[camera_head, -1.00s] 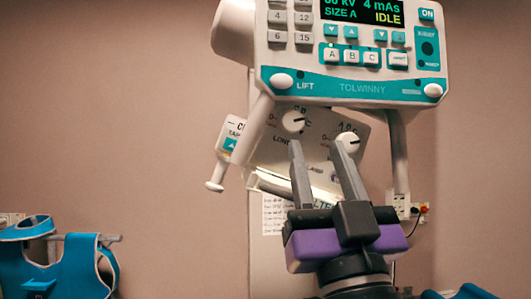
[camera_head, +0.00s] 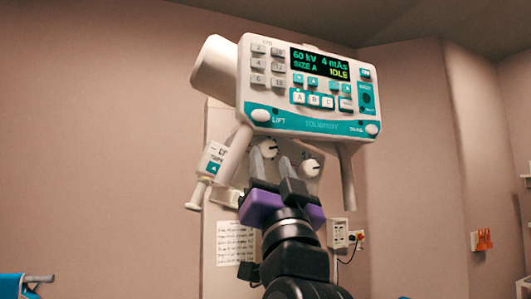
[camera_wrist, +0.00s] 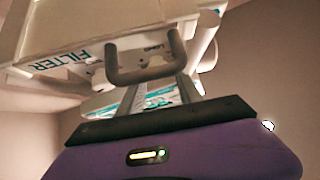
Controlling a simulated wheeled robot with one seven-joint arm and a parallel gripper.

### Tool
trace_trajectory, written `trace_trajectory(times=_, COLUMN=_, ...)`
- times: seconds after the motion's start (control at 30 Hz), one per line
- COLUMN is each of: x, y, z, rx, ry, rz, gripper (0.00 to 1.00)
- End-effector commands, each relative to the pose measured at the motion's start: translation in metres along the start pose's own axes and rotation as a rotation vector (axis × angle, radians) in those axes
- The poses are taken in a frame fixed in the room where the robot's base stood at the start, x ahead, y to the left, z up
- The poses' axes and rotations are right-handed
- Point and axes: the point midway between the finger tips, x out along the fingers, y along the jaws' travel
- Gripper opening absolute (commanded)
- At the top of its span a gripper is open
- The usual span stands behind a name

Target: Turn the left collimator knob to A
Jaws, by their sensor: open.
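The left collimator knob (camera_head: 268,147) is a round white dial on the tilted collimator panel, below the teal-and-white control console (camera_head: 310,90). The right knob (camera_head: 310,168) sits lower and to its right. My gripper (camera_head: 271,157) is open, its two grey fingers pointing up on either side of the left knob in the head view. Contact with the knob cannot be told. The left knob's pointer and letters are too small to read. In the wrist view the fingers (camera_wrist: 160,94) reach toward the collimator, partly behind a dark bar handle (camera_wrist: 142,65).
The console shows 60 kV, 4 mAs, SIZE A and IDLE. A white handle (camera_head: 232,157) hangs at left, with a small tape box (camera_head: 213,160) beside it. A paper note (camera_head: 236,243) is on the column behind. A wall socket box (camera_head: 338,233) is at right.

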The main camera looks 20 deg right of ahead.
Motion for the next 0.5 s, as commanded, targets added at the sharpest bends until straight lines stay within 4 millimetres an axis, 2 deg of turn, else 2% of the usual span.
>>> trace_trajectory(times=0.03, x=0.009, y=0.000, z=-0.001, rx=0.000, ry=0.001, rz=0.001, gripper=0.41)
trace_trajectory(times=0.2, x=0.022, y=-0.001, z=0.000, rx=0.000, ry=-0.001, rz=0.000, gripper=0.41)
trace_trajectory(times=0.5, x=0.025, y=0.000, z=0.000, rx=0.000, ry=0.000, rz=-0.001, gripper=0.41)
